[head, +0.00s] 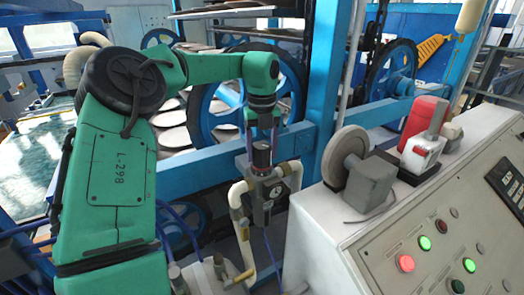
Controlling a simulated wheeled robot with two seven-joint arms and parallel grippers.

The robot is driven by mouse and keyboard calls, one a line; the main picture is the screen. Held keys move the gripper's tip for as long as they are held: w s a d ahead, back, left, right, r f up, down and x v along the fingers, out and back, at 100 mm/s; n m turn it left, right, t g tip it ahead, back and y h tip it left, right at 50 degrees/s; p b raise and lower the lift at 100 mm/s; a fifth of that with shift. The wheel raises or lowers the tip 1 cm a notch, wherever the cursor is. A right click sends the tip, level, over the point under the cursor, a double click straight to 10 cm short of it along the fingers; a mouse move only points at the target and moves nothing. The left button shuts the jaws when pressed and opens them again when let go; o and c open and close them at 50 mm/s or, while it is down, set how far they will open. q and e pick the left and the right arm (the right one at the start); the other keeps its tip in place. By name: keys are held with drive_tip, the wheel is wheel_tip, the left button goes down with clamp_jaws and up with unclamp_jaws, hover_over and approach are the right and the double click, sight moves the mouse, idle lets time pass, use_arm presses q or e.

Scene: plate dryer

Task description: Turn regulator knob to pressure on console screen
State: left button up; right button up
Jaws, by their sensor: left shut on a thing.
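My green left arm reaches in from the left and its gripper (262,137) points down over the regulator (268,190). The gripper is shut on the dark regulator knob (261,155) at the top of the regulator. The fingertips are small and partly dark, so their exact contact is hard to see. The regulator is a grey-black body set upright between cream pipes. The dark console screen (507,181) is cut off at the right edge of the head view, and its reading is too small to make out. My right gripper is out of view.
The grey console (335,235) fills the lower right, with lit red (405,263) and green (425,242) buttons. A round disc-shaped device (345,157) and a red-and-white device (424,135) stand on top. Blue frame beams (322,80) and wheels are behind the regulator.

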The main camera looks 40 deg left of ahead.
sight(262, 144)
use_arm(q)
drive_tip(key=shift+w+r, duration=0.1)
drive_tip(key=o, duration=1.4)
wheel_tip(262, 144, up, 7)
drive_tip(key=shift+a+r+b, duration=0.1)
drive_tip(key=shift+b, duration=0.2)
wheel_tip(262, 144, up, 7)
drive_tip(key=shift+r+p, duration=0.15)
drive_tip(key=shift+p, duration=0.95)
